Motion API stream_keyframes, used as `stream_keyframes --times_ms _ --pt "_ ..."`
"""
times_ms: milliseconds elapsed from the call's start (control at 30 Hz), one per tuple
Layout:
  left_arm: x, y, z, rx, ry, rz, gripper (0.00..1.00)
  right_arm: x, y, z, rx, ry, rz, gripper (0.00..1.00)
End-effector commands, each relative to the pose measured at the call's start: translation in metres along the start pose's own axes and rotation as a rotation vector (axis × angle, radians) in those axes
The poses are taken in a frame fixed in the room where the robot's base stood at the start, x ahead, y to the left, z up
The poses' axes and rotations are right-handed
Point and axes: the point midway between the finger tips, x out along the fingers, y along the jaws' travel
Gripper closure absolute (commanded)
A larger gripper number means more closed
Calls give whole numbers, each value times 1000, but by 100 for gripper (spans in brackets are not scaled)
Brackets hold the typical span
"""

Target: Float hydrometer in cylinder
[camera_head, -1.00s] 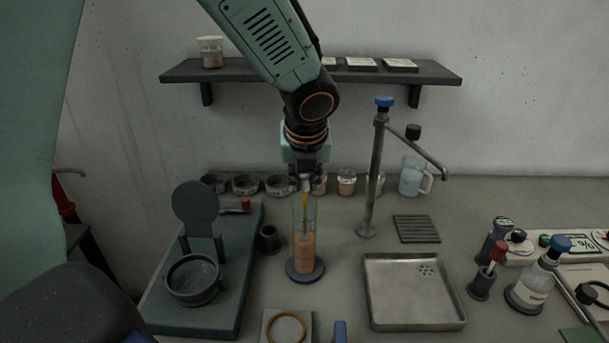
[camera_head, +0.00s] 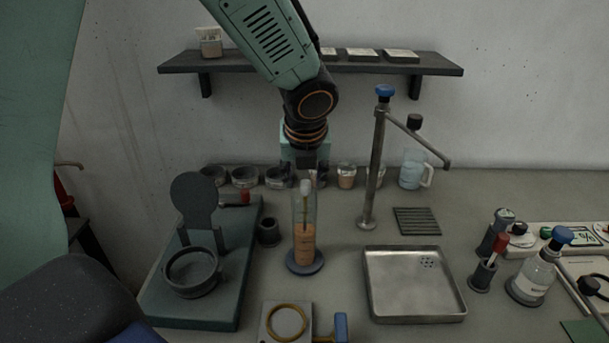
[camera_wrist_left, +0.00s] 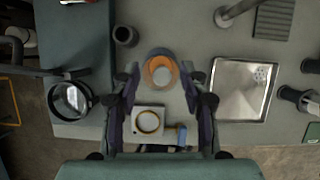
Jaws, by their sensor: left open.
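The clear cylinder (camera_head: 304,246) stands upright on a round blue-grey base on the bench, with orange-brown liquid in its lower part. The hydrometer (camera_head: 306,197) stands inside it, its pale top near the cylinder's rim and its lower part in the liquid. My left gripper (camera_head: 306,165) is above the cylinder, apart from the hydrometer. In the left wrist view my left gripper (camera_wrist_left: 162,80) is open and empty, with the cylinder (camera_wrist_left: 148,76) seen from above between its fingers. My right gripper is not in view.
A metal sink tray (camera_head: 415,285) and a tall tap post (camera_head: 372,180) stand to the right. A green-grey stand with a black ring cup (camera_head: 192,274) is at left. A square plate with a brass ring (camera_head: 286,322) lies in front. Small cups line the back.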

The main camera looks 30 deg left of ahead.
Motion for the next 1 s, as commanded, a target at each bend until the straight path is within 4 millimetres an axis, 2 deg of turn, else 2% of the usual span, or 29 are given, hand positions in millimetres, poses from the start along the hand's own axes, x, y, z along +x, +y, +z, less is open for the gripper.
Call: stream_keyframes --times_ms 300,700,833,1000 --pt "-3 0 1 0 -2 0 54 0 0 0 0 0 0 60" --pt "-61 0 1 -1 -4 0 54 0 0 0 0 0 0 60" --pt "-72 0 0 0 -3 0 54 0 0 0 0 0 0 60" --pt "-76 0 0 1 0 0 54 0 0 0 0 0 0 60"
